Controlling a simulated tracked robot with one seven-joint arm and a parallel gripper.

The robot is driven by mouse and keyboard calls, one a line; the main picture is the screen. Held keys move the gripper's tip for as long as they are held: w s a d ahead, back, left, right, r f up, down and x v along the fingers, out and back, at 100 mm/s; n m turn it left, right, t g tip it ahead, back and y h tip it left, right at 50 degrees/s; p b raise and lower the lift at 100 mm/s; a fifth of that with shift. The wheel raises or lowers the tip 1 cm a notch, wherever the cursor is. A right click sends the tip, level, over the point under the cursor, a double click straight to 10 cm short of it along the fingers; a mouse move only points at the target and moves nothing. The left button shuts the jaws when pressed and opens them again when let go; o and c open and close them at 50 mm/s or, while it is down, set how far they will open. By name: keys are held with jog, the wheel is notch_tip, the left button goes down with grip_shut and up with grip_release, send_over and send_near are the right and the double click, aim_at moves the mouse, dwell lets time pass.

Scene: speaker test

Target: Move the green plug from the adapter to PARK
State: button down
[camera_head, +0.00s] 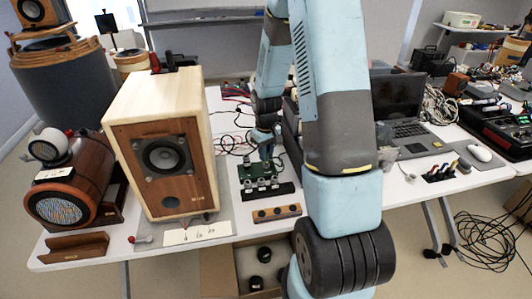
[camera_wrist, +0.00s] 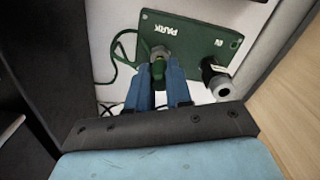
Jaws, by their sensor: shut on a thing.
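In the wrist view, my gripper (camera_wrist: 159,84) is shut on the green plug (camera_wrist: 158,76), with one blue finger on each side of it. A metal collar (camera_wrist: 160,53) at the plug's far end sits right under the PARK label on a green panel (camera_wrist: 192,32). I cannot tell whether it is seated in a socket there. A thin green cable (camera_wrist: 115,48) loops to the left. In the head view, my gripper (camera_head: 266,140) is low over the green board (camera_head: 258,171) with silver connectors; the plug is too small to make out. I cannot identify the adapter.
A black plug-like part with a silver ring (camera_wrist: 220,86) stands right of my fingers in the wrist view. In the head view, a large wooden speaker (camera_head: 165,150) stands left of the board. A wooden bar (camera_head: 277,213) lies in front. A laptop (camera_head: 400,105) is to the right.

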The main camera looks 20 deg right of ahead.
jog(key=shift+f, duration=0.55)
jog(key=c, duration=1)
grip_release()
jog(key=shift+o, duration=0.2)
jog(key=shift+r, duration=3.75)
